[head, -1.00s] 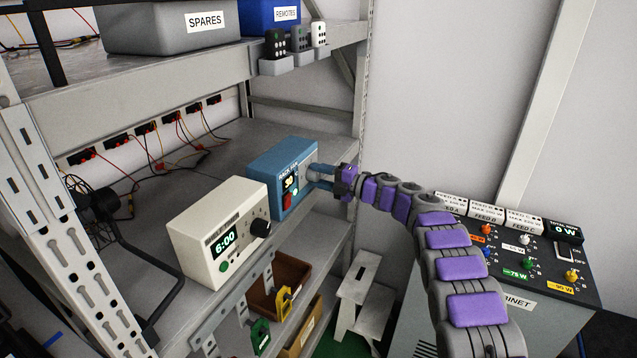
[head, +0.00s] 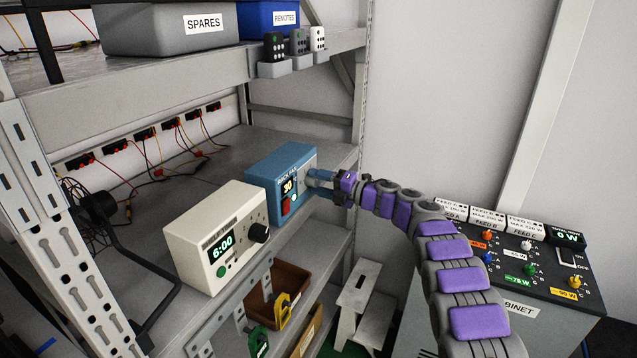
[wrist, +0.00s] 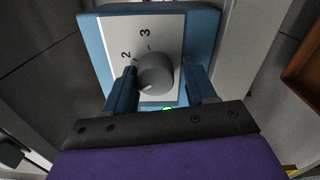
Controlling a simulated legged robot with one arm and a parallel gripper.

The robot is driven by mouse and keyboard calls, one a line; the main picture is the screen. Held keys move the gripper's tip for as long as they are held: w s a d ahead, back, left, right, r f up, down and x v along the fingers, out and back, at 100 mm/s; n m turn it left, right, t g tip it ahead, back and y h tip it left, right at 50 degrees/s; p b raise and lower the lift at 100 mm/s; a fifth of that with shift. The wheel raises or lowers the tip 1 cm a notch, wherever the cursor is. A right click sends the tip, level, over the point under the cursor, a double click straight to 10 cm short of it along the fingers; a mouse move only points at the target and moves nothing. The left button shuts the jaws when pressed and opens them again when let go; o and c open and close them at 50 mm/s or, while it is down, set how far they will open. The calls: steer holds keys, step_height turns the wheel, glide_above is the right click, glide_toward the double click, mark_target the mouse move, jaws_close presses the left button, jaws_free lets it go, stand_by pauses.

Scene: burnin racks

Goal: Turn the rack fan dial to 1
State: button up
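The rack fan box (head: 268,172) is blue and stands at the shelf's right end, with a small display reading 30 and a red switch. My gripper (head: 318,180) is at the right of its front face and hides the dial in the head view. In the wrist view, the round grey dial (wrist: 155,73) sits between the two blue fingers of my gripper (wrist: 162,72). The left finger is close to the dial; a gap shows at the right. The dial's pale mark points down-left. The numbers 2 and 3 show above it; 1 is not visible.
A cream box (head: 215,240) with a 6:00 display and black knob stands left of the blue box. Remotes (head: 297,42) sit in holders above. A cabinet panel (head: 530,265) with coloured knobs stands at the right, and a step stool (head: 365,300) below.

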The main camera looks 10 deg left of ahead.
steer(key=shift+o, duration=1.4)
steer(key=shift+w+d, duration=0.1)
steer(key=shift+o, duration=0.2)
steer(key=shift+r, duration=0.1)
steer(key=p+v, duration=0.2)
steer(key=v, duration=1.5)
steer(key=shift+d+p, duration=0.25)
steer(key=shift+p, duration=0.1)
